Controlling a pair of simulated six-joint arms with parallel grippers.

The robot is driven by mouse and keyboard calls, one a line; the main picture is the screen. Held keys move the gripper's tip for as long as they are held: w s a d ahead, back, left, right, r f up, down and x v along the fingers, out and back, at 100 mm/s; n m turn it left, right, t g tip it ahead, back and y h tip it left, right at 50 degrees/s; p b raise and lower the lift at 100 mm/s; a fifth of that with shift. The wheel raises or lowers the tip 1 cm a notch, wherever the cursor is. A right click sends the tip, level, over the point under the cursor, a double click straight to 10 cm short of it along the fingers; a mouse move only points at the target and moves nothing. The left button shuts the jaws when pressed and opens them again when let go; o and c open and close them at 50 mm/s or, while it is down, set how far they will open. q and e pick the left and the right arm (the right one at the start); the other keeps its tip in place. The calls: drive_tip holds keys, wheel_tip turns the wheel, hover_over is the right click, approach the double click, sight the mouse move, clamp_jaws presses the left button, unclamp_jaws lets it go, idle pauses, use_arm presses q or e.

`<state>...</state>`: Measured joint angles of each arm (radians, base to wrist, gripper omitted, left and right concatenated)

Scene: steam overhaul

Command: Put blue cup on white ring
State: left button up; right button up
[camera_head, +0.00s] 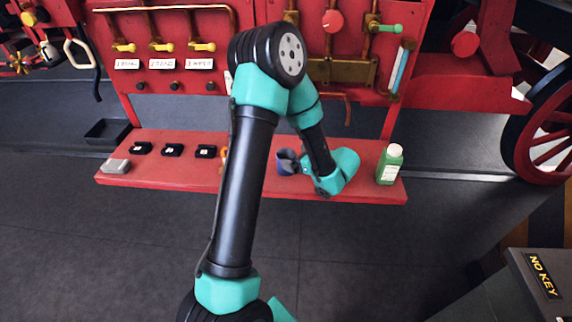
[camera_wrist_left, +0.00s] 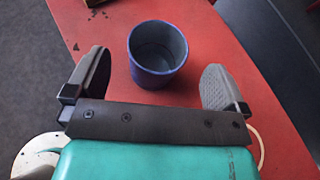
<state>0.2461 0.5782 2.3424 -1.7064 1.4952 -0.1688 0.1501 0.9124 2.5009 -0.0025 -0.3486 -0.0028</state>
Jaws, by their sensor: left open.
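The blue cup (camera_wrist_left: 158,55) stands upright and empty on the red shelf in the left wrist view. Its blue side also shows in the head view (camera_head: 285,168), partly hidden by my arm. My left gripper (camera_wrist_left: 155,72) is open, with one finger on each side of the cup. Gaps show between the cup and both fingers. I cannot make out the white ring for certain. A thin pale curve (camera_wrist_left: 259,147) shows beside the gripper in the wrist view, mostly hidden, and I cannot tell what it is. My right gripper is not in view.
The red shelf (camera_head: 150,178) also holds several small black items (camera_head: 172,150), a grey block (camera_head: 116,166) and a green bottle (camera_head: 390,164). The red panel with valves and pipes rises behind it. My left arm hides the shelf's middle.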

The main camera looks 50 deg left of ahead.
sight(286, 154)
use_arm(q)
drive_tip(key=shift+x, duration=2.6)
drive_tip(key=shift+r, duration=0.1)
drive_tip(key=shift+c, duration=0.5)
drive_tip(key=c, duration=1)
drive_tip(key=shift+r, duration=0.1)
